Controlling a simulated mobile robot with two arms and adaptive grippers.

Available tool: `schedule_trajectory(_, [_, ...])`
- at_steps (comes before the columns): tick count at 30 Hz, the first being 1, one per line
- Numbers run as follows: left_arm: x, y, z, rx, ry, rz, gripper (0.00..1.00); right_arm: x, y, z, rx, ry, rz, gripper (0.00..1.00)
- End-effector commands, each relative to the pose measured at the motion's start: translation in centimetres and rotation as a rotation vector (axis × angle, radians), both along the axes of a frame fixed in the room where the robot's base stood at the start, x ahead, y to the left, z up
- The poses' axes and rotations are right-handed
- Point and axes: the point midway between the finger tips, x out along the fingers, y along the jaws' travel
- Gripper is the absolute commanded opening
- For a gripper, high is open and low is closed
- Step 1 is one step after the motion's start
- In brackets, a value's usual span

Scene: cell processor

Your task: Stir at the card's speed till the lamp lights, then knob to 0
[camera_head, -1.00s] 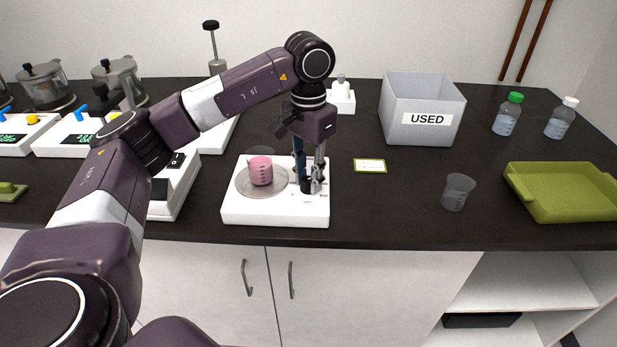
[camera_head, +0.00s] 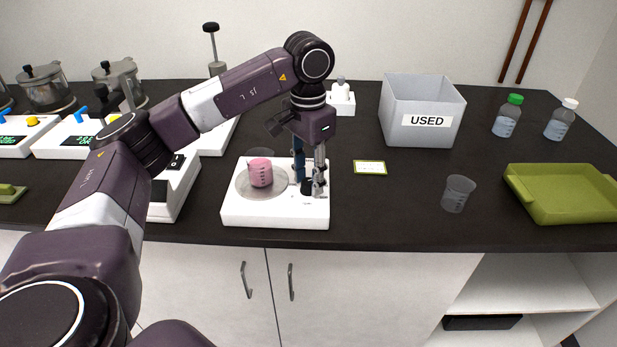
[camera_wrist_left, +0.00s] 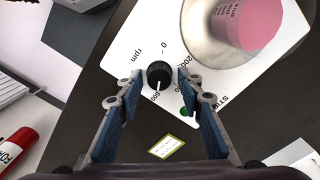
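The white stirrer (camera_head: 275,214) stands near the counter's front edge. A beaker of pink liquid (camera_head: 260,174) sits on its round plate and also shows in the left wrist view (camera_wrist_left: 258,22). The stirrer's black knob (camera_wrist_left: 158,74) has an rpm scale around it; its white mark points toward 600. A small lamp (camera_wrist_left: 183,112) beside the knob shows green. My left gripper (camera_wrist_left: 160,80) points down with its fingers on both sides of the knob, gaps visible on each side. The small card (camera_head: 370,167) lies right of the stirrer; its writing is too small to read.
An empty beaker (camera_head: 457,194) and a green tray (camera_head: 560,195) stand to the right. A grey bin marked USED (camera_head: 422,105) and two bottles (camera_head: 508,116) are behind. Other devices (camera_head: 175,188) stand close on the left. The counter around the card is clear.

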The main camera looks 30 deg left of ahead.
Motion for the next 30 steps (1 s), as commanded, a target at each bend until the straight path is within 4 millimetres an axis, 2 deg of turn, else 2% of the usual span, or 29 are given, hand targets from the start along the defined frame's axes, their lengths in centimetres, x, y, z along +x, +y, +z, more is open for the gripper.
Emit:
schedule_trajectory(11, [0.0, 0.0, 0.2, 0.0, 0.003, 0.0, 0.4, 0.1, -0.1, 0.0, -0.002, 0.0, 0.001, 0.4])
schedule_trajectory(14, [0.0, -0.1, 1.4, -0.001, 0.001, 0.0, 0.4, 0.0, -0.1, 0.0, -0.001, 0.0, 0.001, 0.4])
schedule_trajectory(22, [0.0, 0.0, 7.4, 0.0, -0.003, 0.001, 0.4, 0.0, 0.0, 0.0, -0.001, 0.0, 0.0, 0.4])
schedule_trajectory(30, [0.0, 0.0, 10.6, 0.0, 0.001, 0.0, 0.4, 0.0, 0.0, 0.0, 0.0, 0.0, 0.0, 0.4])
